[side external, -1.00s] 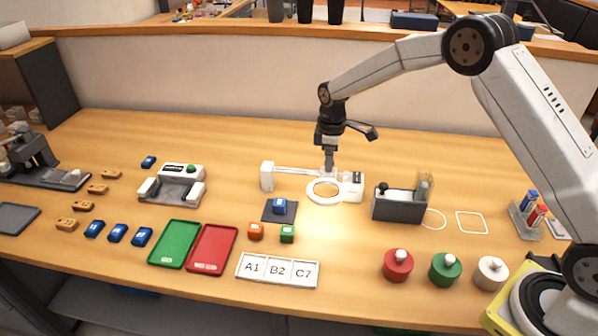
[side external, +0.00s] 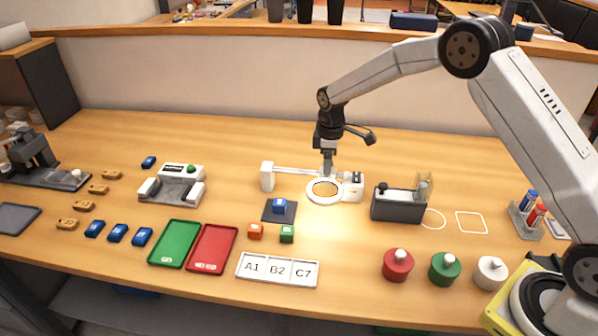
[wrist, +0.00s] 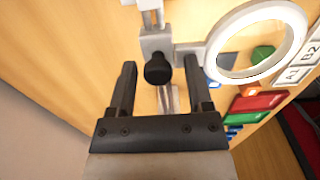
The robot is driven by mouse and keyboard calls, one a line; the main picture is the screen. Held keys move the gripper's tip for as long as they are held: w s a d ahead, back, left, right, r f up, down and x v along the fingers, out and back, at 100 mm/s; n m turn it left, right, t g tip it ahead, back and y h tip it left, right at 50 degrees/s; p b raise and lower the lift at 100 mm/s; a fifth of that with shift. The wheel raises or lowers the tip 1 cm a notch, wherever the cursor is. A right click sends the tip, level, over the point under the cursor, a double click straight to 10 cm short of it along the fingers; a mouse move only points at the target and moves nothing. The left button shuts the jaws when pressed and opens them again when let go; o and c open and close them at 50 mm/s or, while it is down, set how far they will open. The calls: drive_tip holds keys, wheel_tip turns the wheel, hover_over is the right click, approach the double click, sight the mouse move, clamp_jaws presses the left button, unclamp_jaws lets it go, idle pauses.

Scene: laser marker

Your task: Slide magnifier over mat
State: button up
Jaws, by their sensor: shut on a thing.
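The magnifier (side external: 311,198) is a white ring lens hung from a carriage on a pale rail (side external: 297,171) between two white end posts. The lens ring is near the right post and also shows at the upper right of the wrist view (wrist: 212,59). The dark mat (side external: 281,218) lies to the left of the ring, with a blue block (side external: 279,207) on it. The ring is beside the mat, not over it. My gripper (side external: 327,172) is at the carriage above the ring. In the wrist view, its fingers (wrist: 160,75) stand either side of the magnifier's black knob (wrist: 158,69); exact contact is unclear.
An orange block (side external: 255,231) and a green block (side external: 287,234) sit in front of the mat. A dark grey box (side external: 398,208) stands right of the rail. Green and red trays (side external: 212,249) lie to the front left.

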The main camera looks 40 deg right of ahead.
sight(289, 170)
drive_tip(key=shift+o, duration=0.2)
drive_tip(key=shift+s+d+f, duration=0.1)
drive_tip(key=shift+d+f, duration=0.15)
drive_tip(key=shift+f, duration=0.3)
drive_tip(key=shift+a, duration=0.1)
drive_tip(key=shift+w+a, duration=3.65)
drive_tip(key=shift+w, duration=0.25)
drive_tip(key=shift+c, duration=0.3)
drive_tip(key=o, duration=0.6)
drive_tip(key=shift+a, duration=0.15)
drive_tip(key=shift+r, duration=0.1)
drive_tip(key=shift+w+a+r, duration=0.1)
drive_tip(key=shift+r, duration=3.55)
